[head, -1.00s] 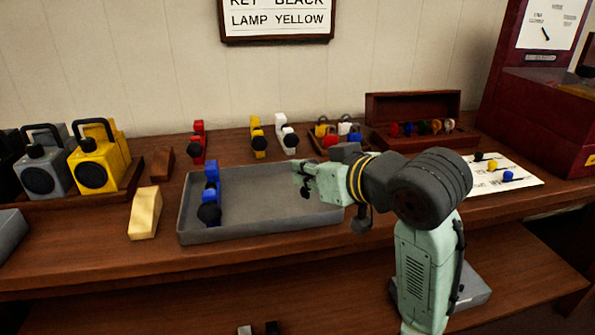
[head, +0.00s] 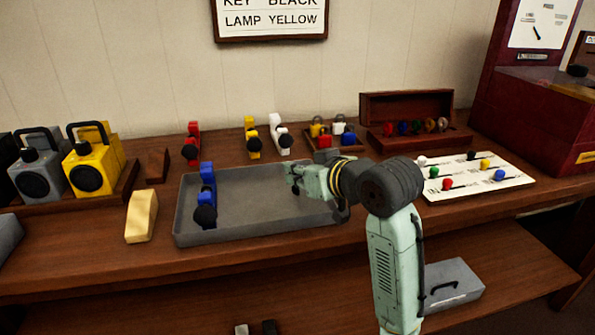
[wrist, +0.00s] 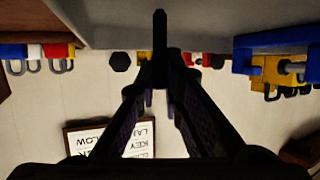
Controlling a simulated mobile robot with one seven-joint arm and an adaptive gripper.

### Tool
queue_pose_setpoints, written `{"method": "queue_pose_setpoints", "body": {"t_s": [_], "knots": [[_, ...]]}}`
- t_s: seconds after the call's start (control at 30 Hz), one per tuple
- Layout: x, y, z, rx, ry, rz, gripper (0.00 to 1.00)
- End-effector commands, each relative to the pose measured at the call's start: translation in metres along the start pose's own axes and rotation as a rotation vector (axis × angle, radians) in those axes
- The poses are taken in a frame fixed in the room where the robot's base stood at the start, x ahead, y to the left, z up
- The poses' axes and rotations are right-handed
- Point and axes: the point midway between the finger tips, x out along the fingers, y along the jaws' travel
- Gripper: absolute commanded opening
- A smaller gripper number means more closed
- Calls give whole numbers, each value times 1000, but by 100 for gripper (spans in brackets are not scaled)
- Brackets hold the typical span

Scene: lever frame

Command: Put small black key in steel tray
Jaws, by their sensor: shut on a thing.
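My gripper (head: 294,180) is over the right part of the grey steel tray (head: 250,226). In the wrist view my gripper (wrist: 160,85) is shut on a slim black piece, the small black key (wrist: 160,48), which sticks out past the fingertips. In the head view the held key is too small and dark to make out clearly. The key appears to be above the tray floor; its exact height cannot be told. A blue lever piece with a black knob (head: 207,195) stands in the tray's left part.
A white card (head: 515,190) with several coloured-headed keys, one black-headed, lies at right. An open wooden box (head: 420,140) and padlocks (head: 330,133) stand behind. Red, yellow and white levers stand behind the tray. A yellow block (head: 141,216) and lanterns (head: 92,165) are at left.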

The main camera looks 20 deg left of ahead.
Motion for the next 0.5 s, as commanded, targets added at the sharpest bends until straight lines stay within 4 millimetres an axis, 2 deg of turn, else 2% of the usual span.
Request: {"method": "queue_pose_setpoints", "body": {"t_s": [0.17,0.2,0.5], "knots": [[2,0,6,0,0,0,0],[2,0,5,0,0,0,10],[2,0,4,0,0,0,29]]}}
